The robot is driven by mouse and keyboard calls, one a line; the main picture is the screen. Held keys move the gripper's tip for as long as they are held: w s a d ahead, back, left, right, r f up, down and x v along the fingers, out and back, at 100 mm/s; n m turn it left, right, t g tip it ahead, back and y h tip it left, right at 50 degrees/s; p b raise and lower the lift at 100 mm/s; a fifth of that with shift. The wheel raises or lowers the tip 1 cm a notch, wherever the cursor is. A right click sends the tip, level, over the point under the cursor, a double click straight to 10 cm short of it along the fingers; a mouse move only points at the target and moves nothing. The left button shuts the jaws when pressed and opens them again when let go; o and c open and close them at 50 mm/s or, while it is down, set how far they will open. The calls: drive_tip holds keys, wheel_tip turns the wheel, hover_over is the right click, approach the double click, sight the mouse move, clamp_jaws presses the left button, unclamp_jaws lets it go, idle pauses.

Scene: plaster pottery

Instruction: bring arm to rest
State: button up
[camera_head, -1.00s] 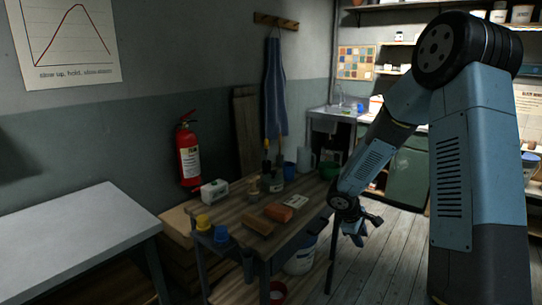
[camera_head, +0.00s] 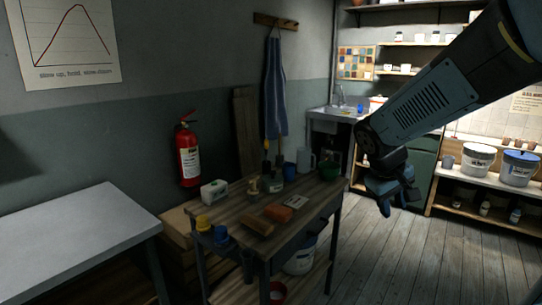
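My arm (camera_head: 430,98) reaches in from the upper right, its forearm sloping down to the left. My gripper (camera_head: 392,200) hangs at its end, to the right of the wooden worktable (camera_head: 285,235) and apart from it, over the wooden floor. The gripper is small and dark here, and I cannot tell whether its fingers are open or shut. I see nothing clearly held in it.
A grey-white table (camera_head: 75,240) stands at left. Shelving with tubs (camera_head: 477,158) stands at right. The floor (camera_head: 420,255) at lower right is clear.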

drive_tip(key=s+a+r+m+t+y, duration=0.1)
drive_tip(key=s+a+r+y, duration=0.1)
drive_tip(key=s, duration=0.4)
drive_tip(key=s+a+r+m+t+y, duration=0.1)
drive_tip(key=s+a+r+m+y, duration=0.1)
drive_tip(key=s+r, duration=0.2)
drive_tip(key=s, duration=0.2)
drive_tip(key=shift+s+a+r+t, duration=0.3)
drive_tip(key=shift+s+a, duration=0.05)
